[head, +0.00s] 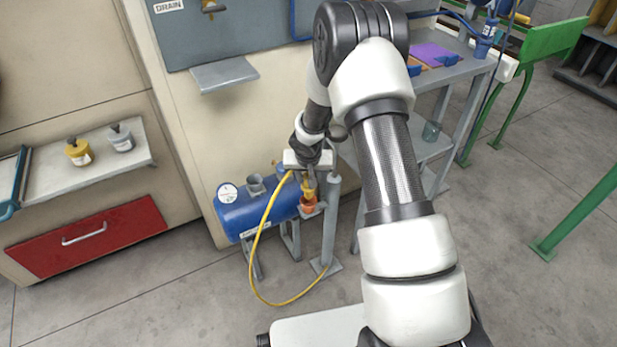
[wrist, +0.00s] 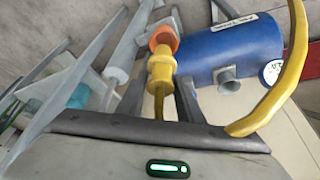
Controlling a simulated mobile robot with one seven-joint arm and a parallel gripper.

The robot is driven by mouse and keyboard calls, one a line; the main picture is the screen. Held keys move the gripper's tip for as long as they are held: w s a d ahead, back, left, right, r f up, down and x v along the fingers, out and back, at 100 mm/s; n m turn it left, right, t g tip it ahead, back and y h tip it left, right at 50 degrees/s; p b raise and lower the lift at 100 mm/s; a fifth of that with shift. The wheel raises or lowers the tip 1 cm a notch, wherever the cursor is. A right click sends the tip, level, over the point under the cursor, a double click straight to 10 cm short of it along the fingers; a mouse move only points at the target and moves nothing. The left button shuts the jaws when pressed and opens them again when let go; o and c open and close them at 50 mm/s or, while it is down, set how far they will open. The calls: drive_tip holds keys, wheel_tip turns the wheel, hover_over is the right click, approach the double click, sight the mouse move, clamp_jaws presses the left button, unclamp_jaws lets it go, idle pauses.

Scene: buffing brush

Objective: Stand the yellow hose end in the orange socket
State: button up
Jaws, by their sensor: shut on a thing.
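The yellow hose end (head: 308,187) is upright directly above the orange socket (head: 309,205) in the head view. In the wrist view, the hose end (wrist: 160,70) is in line with the orange socket (wrist: 162,38) and appears to meet it; I cannot tell how far it is inside. My gripper (head: 307,172) is shut on the hose end, with its dark fingers on either side of it in the wrist view. The yellow hose (head: 254,262) loops from near my gripper down to the floor.
A blue tank (head: 254,213) on grey legs stands just left of the socket. A grey post (head: 330,220) rises close on the right. A shelf (head: 85,165) with two small pots is at the left, above a red drawer (head: 88,235). The floor in front is clear.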

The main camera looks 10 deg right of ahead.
drive_tip(key=shift+f, duration=0.15)
drive_tip(key=shift+f+b, duration=0.5)
drive_tip(key=shift+b, duration=0.25)
drive_tip(key=shift+f+b, duration=0.25)
drive_tip(key=shift+b, duration=0.05)
drive_tip(key=shift+f+b, duration=0.85)
drive_tip(key=shift+b, duration=0.05)
drive_tip(key=shift+f, duration=0.1)
idle(0.4)
drive_tip(key=shift+f, duration=0.65)
drive_tip(key=o, duration=1.3)
